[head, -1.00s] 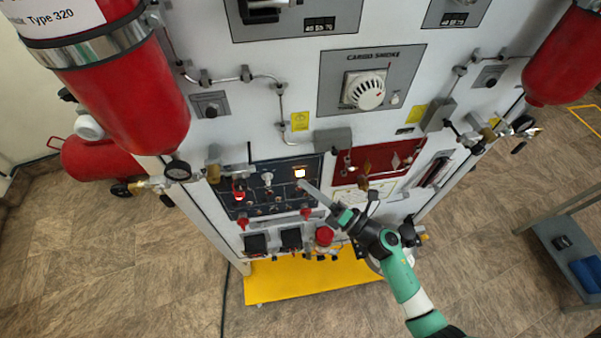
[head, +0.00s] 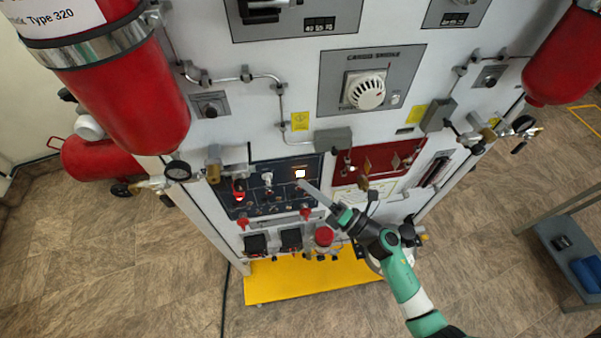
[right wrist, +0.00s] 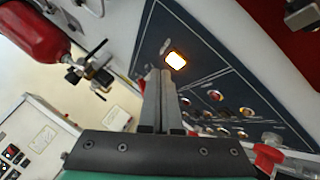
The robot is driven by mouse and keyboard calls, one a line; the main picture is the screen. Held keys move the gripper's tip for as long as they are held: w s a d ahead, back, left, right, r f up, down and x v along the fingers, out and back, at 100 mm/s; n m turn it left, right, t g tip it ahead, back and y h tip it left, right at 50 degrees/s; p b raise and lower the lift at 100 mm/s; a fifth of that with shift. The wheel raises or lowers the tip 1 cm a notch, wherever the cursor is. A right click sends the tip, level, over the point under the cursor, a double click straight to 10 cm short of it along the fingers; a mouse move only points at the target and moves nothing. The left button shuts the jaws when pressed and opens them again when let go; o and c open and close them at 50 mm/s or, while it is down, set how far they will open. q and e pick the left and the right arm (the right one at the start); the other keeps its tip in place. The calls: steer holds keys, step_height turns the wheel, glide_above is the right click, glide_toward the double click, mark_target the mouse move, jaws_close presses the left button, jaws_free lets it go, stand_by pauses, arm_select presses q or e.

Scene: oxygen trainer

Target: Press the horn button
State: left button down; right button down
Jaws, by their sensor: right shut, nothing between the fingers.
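A small square button (head: 300,173) glows white on the dark blue control panel (head: 282,203) in the head view. It also shows lit in the right wrist view (right wrist: 175,60), near the panel's upper edge. No label is readable, so I cannot tell whether it is the horn button. My right gripper (head: 301,184) is shut and empty, its long fingers pointing at the panel. Its tips (right wrist: 160,74) appear just beside and below the lit button; I cannot tell whether they touch. My left gripper is not in view.
Switches and a red-lit control (head: 239,188) sit left on the panel. A red panel (head: 385,159) lies to the right. Red knobs (head: 305,213) and a red button (head: 323,236) stick out below. Large red cylinders (head: 125,90) flank the board.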

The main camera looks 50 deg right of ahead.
stand_by(0.4)
steer(key=shift+w+d, duration=0.25)
steer(key=shift+w, duration=0.1)
steer(key=shift+w+d, duration=0.25)
steer(key=shift+w, duration=0.05)
stand_by(0.6)
stand_by(0.4)
steer(key=shift+s+a, duration=0.5)
steer(key=shift+s, duration=0.15)
steer(key=s+a, duration=0.1)
steer(key=s, duration=0.1)
steer(key=s+a, duration=0.2)
steer(key=shift+p, duration=0.35)
